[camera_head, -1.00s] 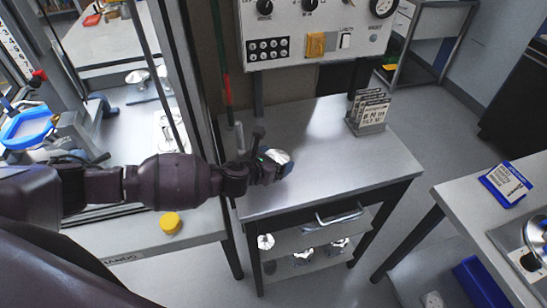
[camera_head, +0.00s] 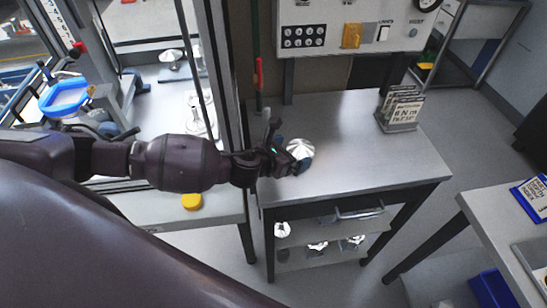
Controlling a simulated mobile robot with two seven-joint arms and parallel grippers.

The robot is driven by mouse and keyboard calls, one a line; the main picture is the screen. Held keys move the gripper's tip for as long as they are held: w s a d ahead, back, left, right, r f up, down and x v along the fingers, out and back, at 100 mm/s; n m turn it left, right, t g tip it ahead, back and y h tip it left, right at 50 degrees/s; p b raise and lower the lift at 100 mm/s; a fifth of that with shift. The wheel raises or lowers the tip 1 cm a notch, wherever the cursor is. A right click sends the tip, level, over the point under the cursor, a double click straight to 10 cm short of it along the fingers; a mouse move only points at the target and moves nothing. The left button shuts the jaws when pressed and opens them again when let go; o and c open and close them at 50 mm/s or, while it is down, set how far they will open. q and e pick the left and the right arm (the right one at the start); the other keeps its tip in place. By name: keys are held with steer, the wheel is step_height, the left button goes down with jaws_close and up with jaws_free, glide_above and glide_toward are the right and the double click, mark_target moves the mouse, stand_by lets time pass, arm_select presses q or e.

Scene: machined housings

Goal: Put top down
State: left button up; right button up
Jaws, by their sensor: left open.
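The top is a shiny silver round part (camera_head: 301,149) on the left part of the metal table (camera_head: 350,160). It appears to rest on the table surface, though its underside is hidden. My left gripper (camera_head: 290,147) reaches in from the left, with its fingers open beside the part's left side. One blue-tipped finger is close to the part's lower edge; I cannot tell whether it touches. My right gripper is not in view.
A rack of label cards (camera_head: 400,110) stands at the table's back right. A control panel (camera_head: 350,28) hangs behind. Several silver parts (camera_head: 318,247) sit on the shelf below. A yellow cap (camera_head: 192,201) lies on the left bench. The table's middle is clear.

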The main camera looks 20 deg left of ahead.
arm_select(q)
steer(key=v, duration=0.7)
steer(key=shift+s+a+r, duration=0.15)
steer(key=shift+s+r, duration=0.05)
steer(key=shift+s, duration=0.1)
steer(key=shift+s+f, duration=0.1)
